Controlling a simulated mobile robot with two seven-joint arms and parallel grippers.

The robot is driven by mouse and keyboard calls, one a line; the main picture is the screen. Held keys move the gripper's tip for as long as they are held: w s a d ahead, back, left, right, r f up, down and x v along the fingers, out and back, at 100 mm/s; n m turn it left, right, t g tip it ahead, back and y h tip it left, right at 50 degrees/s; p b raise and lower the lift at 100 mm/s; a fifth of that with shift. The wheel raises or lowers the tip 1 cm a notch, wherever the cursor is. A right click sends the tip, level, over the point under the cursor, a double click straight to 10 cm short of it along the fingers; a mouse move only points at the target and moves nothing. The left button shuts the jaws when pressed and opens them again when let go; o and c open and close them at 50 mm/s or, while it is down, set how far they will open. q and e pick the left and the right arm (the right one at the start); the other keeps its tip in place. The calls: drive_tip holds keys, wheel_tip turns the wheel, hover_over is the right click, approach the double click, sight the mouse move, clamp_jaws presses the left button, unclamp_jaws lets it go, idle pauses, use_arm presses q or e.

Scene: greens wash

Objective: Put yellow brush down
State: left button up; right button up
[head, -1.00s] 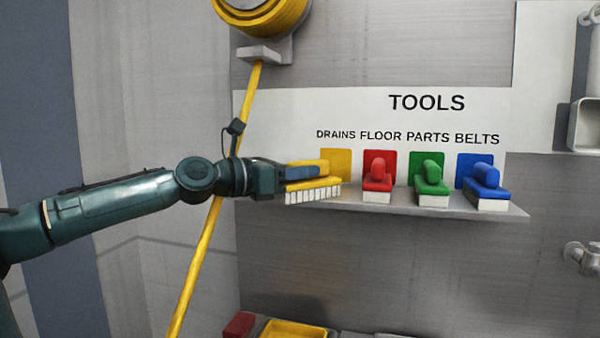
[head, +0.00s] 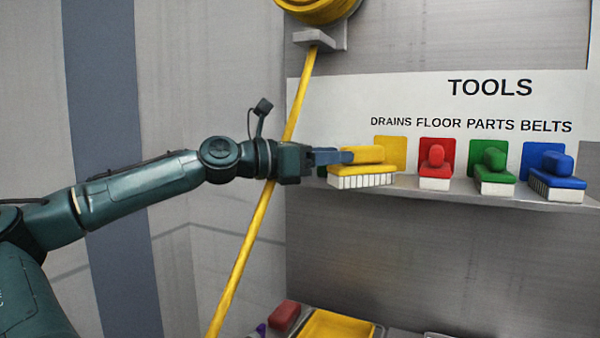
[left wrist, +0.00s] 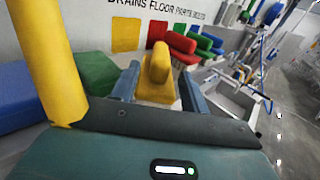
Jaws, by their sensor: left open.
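The yellow brush (head: 362,170) sits at the left end of the tool shelf (head: 415,188), in front of the yellow square marked DRAINS. Its white bristles face down, and they appear to rest on the shelf. My left gripper (head: 335,158) is at the brush's left end. In the left wrist view the brush's yellow handle (left wrist: 159,68) stands between the two open blue-grey fingers (left wrist: 158,92), with a gap visible on each side. My right gripper is in neither view.
Red (head: 434,168), green (head: 493,170) and blue (head: 556,178) brushes stand to the right on the shelf. A yellow hose (head: 265,205) hangs close behind my left arm. Below are a yellow tray (head: 335,327) and a red block (head: 284,316).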

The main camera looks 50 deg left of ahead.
use_arm(q)
drive_tip(key=b+v, duration=0.2)
drive_tip(key=v, duration=0.5)
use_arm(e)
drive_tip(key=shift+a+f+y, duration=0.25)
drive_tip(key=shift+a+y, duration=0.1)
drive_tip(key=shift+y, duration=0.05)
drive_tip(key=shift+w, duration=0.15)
